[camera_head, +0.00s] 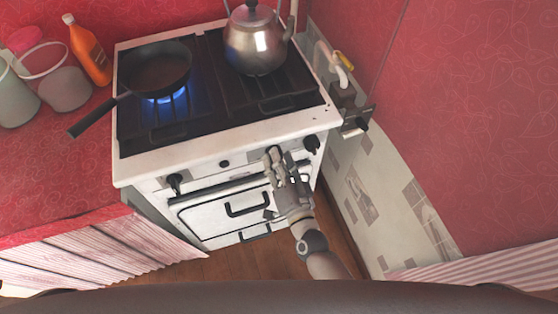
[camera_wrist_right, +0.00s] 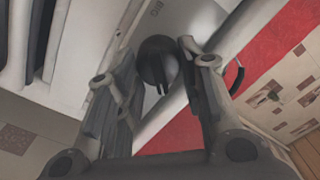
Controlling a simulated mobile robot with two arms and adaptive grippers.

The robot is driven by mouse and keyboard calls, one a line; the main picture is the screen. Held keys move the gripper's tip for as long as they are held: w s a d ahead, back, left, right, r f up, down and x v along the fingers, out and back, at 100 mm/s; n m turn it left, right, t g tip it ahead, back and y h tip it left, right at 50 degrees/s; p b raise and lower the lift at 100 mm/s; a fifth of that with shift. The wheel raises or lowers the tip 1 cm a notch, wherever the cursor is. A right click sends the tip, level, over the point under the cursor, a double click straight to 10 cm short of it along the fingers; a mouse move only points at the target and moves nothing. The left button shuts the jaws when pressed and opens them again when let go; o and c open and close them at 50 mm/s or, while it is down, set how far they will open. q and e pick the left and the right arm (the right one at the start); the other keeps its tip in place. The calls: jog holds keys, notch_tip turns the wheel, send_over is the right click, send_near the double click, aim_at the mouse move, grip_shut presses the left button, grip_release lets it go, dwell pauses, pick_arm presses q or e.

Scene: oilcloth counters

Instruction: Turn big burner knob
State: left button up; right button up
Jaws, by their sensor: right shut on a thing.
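The white stove (camera_head: 140,168) has black knobs along its front panel. My right gripper (camera_head: 273,156) is at the front panel, right of the middle, with its fingers around a black burner knob (camera_wrist_right: 157,62). In the wrist view the knob shows between the two fingers of the right gripper (camera_wrist_right: 160,72), which is shut on it. The fingers mostly cover this knob in the head view. Another black knob (camera_head: 312,143) is just right of the gripper, and one more black knob (camera_head: 176,183) is at the left of the panel. My left gripper is not in view.
A black pan (camera_head: 157,68) sits over a lit blue flame (camera_head: 170,104) on the left burner. A metal kettle (camera_head: 255,42) stands at the back right. An orange bottle (camera_head: 90,52) stands on the red counter (camera_head: 50,165).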

jog(key=o, duration=1)
jog(key=v, duration=1.2)
